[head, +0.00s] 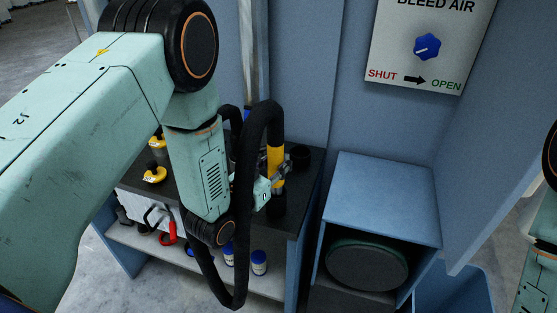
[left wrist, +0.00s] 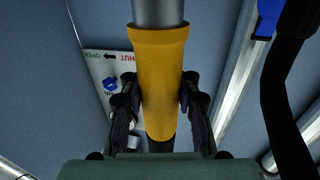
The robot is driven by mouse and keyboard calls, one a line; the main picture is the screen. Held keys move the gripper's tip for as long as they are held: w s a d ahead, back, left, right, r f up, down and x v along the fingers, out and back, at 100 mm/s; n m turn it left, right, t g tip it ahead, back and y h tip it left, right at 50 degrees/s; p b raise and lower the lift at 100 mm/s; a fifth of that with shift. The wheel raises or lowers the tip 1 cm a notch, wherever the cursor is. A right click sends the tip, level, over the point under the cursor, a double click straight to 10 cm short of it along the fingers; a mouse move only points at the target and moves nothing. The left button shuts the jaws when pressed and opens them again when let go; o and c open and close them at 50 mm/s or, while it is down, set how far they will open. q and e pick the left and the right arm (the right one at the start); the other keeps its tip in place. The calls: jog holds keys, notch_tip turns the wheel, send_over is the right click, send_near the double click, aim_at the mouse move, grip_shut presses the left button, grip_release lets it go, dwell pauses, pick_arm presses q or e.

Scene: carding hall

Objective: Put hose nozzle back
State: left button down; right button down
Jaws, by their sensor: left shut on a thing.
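The hose nozzle (head: 276,160) has a yellow sleeve and dark ends, and it stands roughly upright over the dark-topped bench. My left gripper (head: 266,185) is shut on it. In the left wrist view the two dark fingers press on both sides of the yellow sleeve (left wrist: 158,70), with a grey end above. A thick black hose (head: 244,190) rises from beside the nozzle, arches over and hangs in a long loop in front of my left forearm. Whether the nozzle's lower end touches the bench is unclear. My right gripper is out of view.
A short black cup-like piece (head: 300,157) stands on the bench right of the nozzle. Yellow-and-black items (head: 154,175) lie left; blue-lidded jars (head: 259,262) stand on the lower shelf. A blue cabinet (head: 385,190) stands right, below a BLEED AIR panel (head: 400,45) with a blue knob (head: 427,46).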

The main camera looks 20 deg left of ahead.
pick_arm(q)
jog(key=shift+w+a+f, duration=0.1)
jog(key=shift+a+f, duration=0.05)
jog(key=c, duration=1.5)
grip_release()
jog(key=shift+f, duration=0.15)
jog(key=shift+c, duration=0.2)
jog(key=o, duration=0.6)
jog(key=shift+d+r, duration=0.2)
jog(key=shift+a, duration=0.15)
jog(key=shift+w, duration=0.1)
jog(key=shift+b+v, duration=0.45)
jog(key=shift+v, duration=5.7)
